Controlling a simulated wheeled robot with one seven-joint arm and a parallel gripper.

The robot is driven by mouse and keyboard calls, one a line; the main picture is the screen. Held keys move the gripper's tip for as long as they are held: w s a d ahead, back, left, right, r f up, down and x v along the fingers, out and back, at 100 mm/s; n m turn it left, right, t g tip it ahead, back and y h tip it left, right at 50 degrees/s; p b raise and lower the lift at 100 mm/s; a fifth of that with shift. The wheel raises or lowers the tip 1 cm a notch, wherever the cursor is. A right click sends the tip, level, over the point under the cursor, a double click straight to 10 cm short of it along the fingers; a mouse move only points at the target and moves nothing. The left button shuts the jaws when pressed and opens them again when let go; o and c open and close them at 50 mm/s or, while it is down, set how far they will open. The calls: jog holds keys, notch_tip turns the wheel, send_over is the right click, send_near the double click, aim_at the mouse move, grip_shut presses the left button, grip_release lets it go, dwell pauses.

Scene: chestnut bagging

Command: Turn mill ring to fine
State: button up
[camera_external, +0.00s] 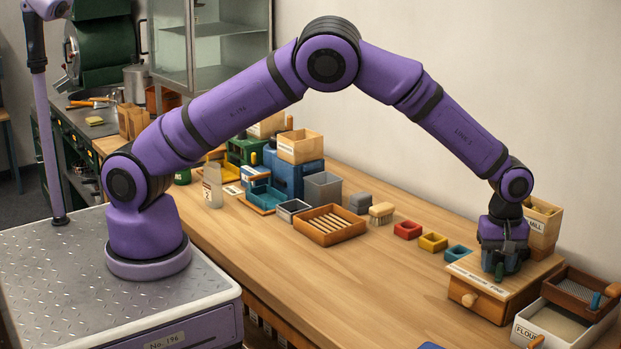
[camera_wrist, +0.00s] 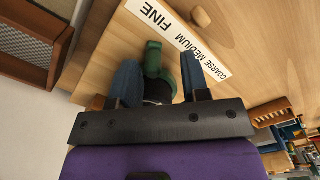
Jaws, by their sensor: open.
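The mill (camera_external: 520,283) is a low wooden box at the right end of the table, with a white strip reading coarse, medium and fine (camera_external: 478,281). In the wrist view the strip (camera_wrist: 176,36) runs along the edge of the wooden top. My gripper (camera_external: 499,270) points down over the mill top. In the wrist view its blue fingers (camera_wrist: 160,62) are apart, with the green ring part (camera_wrist: 153,57) between them. Its raised end is near the left finger, facing the strip around fine and medium; the exact setting is unclear. The dark centre is partly hidden by my gripper.
A wooden hopper box (camera_external: 541,228) stands behind the mill. A brown sieve tray (camera_external: 581,291) and a white flour box (camera_external: 548,328) sit close at its right. Red (camera_external: 407,230), yellow (camera_external: 433,242) and teal cups stand left of it. The front table is mostly clear.

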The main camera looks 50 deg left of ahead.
notch_tip(320, 180, up, 10)
dwell(0.4)
jog(key=shift+f, duration=0.1)
jog(key=shift+w+d+f+n, duration=0.2)
jog(key=shift+d+n, duration=0.1)
jog(key=shift+n, duration=0.3)
notch_tip(320, 180, down, 10)
jog(key=shift+f, duration=0.25)
grip_shut()
